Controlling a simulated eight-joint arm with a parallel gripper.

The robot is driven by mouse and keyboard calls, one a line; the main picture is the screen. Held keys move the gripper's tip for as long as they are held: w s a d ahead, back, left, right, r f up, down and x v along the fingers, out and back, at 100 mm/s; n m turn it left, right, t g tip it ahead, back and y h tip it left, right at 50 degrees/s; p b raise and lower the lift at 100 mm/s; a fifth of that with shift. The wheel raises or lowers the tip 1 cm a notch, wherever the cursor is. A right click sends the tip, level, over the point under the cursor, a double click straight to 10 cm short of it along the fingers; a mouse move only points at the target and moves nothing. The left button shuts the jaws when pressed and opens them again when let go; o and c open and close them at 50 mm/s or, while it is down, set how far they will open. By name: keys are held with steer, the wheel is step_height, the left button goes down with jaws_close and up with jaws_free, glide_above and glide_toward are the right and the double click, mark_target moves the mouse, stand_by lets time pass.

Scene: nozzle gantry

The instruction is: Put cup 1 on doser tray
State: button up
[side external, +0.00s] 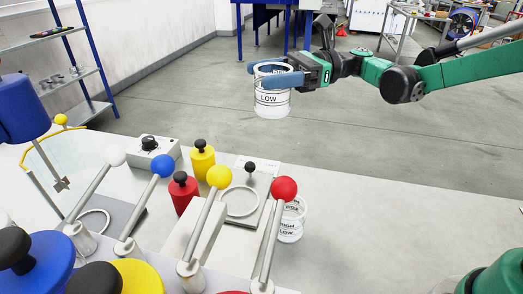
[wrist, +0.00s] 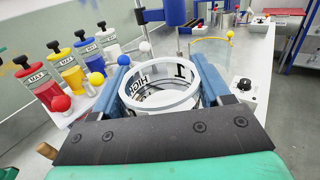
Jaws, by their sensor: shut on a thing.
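A white cup (side external: 272,99) with black level marks and the word LOW is held by my gripper (side external: 273,75), high above the floor beyond the table. A second white cup (side external: 291,225) stands on the table, partly behind the red-knobbed lever. A grey plate with a white ring (side external: 240,203) lies left of it. Another ring-marked plate (side external: 118,217) lies further left. I cannot tell which plate is the doser tray.
Levers with white, blue, yellow and red knobs (side external: 284,188) rise at the table's front. Red and yellow knobbed pieces (side external: 202,160) and a control box (side external: 153,152) stand by the plates. The right side of the table (side external: 400,220) is mostly clear.

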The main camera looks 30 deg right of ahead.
glide_above(237, 202)
steer(key=shift+f, duration=9.45)
steer(key=shift+f, duration=0.15)
steer(key=o, duration=1.3)
